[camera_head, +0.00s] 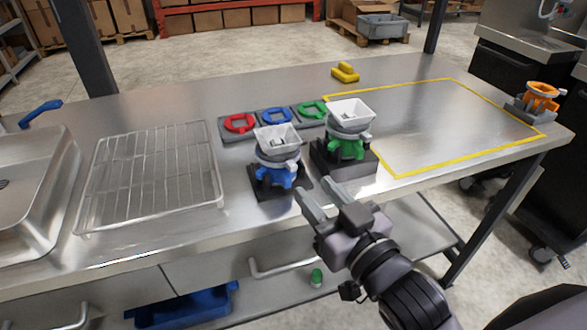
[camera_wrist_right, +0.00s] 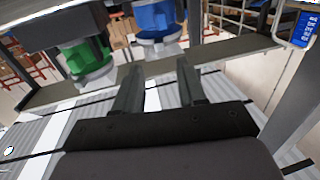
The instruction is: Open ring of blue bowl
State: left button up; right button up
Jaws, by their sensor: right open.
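The blue dispenser (camera_head: 277,174) stands on a black base on the steel table, with a white square bowl (camera_head: 278,137) on top. A grey ring (camera_head: 279,158) sits between bowl and blue body, with a pale tab on its right side. I cannot tell from the picture whether the ring is open. My right gripper (camera_head: 314,188) is open and empty, just right of and nearer than the blue dispenser, apart from it. In the right wrist view the blue dispenser (camera_wrist_right: 155,18) shows beyond the open fingers (camera_wrist_right: 160,66). My left gripper is not in view.
The green dispenser (camera_head: 345,149) with its own white bowl stands close on the right. Behind are red (camera_head: 239,123), blue and green rings on a grey holder. A wire rack (camera_head: 150,174) lies left. The yellow-outlined area (camera_head: 440,125) at right is mostly clear.

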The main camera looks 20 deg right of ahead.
aim_at(294, 167)
jog(key=shift+p+x, duration=0.35)
jog(key=shift+x, duration=2.85)
grip_shut()
